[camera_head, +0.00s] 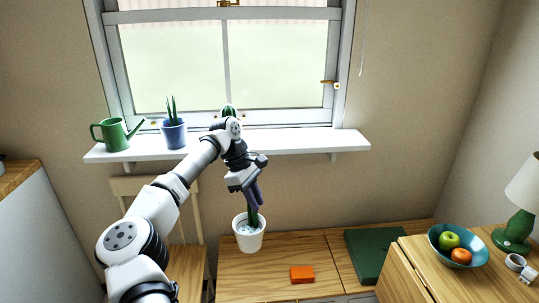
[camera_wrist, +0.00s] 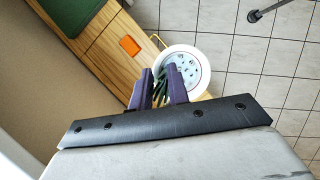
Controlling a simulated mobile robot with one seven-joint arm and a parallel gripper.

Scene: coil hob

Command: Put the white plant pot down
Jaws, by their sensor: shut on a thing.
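The white plant pot (camera_head: 249,238) holds a plant with dark green leaves, which stand between my fingers. My gripper (camera_head: 255,206) has purple fingers pointing down and is shut on the plant's leaves above the pot's rim. In the wrist view, my gripper (camera_wrist: 161,76) reaches over the near side of the white pot (camera_wrist: 203,57), and the leaves show between and below the fingers. The pot looks upright or nearly so, in front of the wooden top (camera_head: 265,279). I cannot tell its height, but in the wrist view it overlaps the wood's edge and the tiled floor.
An orange block (camera_head: 301,274) and a dark green flat thing (camera_head: 374,255) lie on the wooden top. A bowl of fruit (camera_head: 434,246) and a lamp (camera_head: 515,228) stand at right. The white sill (camera_head: 300,142) holds a green watering can (camera_head: 115,134) and a blue pot (camera_head: 174,134).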

